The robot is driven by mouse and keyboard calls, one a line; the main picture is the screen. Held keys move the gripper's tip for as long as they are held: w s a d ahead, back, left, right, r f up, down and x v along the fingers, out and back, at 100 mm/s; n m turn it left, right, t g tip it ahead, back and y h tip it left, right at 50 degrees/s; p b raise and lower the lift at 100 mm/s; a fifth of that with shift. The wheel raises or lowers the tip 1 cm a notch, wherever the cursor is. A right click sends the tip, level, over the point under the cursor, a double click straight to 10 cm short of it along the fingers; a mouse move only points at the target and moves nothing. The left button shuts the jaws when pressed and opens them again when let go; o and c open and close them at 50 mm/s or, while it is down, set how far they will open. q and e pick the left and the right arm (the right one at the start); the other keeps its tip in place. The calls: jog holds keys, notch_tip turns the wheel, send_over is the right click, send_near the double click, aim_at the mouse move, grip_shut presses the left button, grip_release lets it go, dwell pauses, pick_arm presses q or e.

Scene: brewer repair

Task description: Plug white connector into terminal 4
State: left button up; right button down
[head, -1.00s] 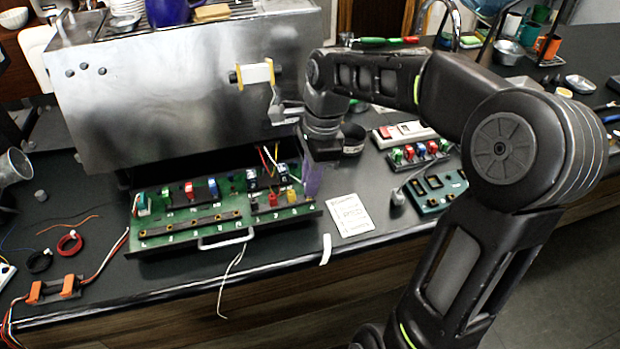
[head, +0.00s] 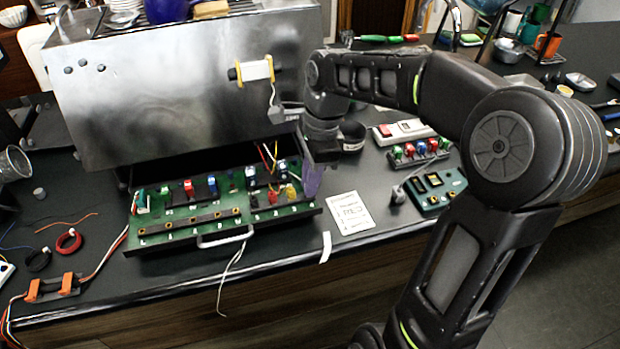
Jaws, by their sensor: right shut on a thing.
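Terminal 4 (head: 309,206) appears to be at the row's right end, close to my right gripper. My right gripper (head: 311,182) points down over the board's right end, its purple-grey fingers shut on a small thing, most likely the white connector. The fingers hide it, so its seating cannot be told. A white cable (head: 230,268) hangs over the counter edge in front of the board. My left gripper is not in view.
The brewer body (head: 180,95) rises right behind the board. A white note card (head: 350,213) lies right of the board, with a teal device (head: 436,190) beyond. Red (head: 69,241) and black wire coils lie at the left. The drawer handle (head: 226,237) juts forward.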

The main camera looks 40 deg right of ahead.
jog(key=shift+f, duration=0.1)
dwell(0.7)
jog(key=c, duration=1.3)
grip_release()
jog(key=shift+c, duration=0.2)
notch_tip(320, 180, up, 8)
jog(key=d, duration=0.1)
jog(key=shift+s+f, duration=0.15)
jog(key=shift+s, duration=0.05)
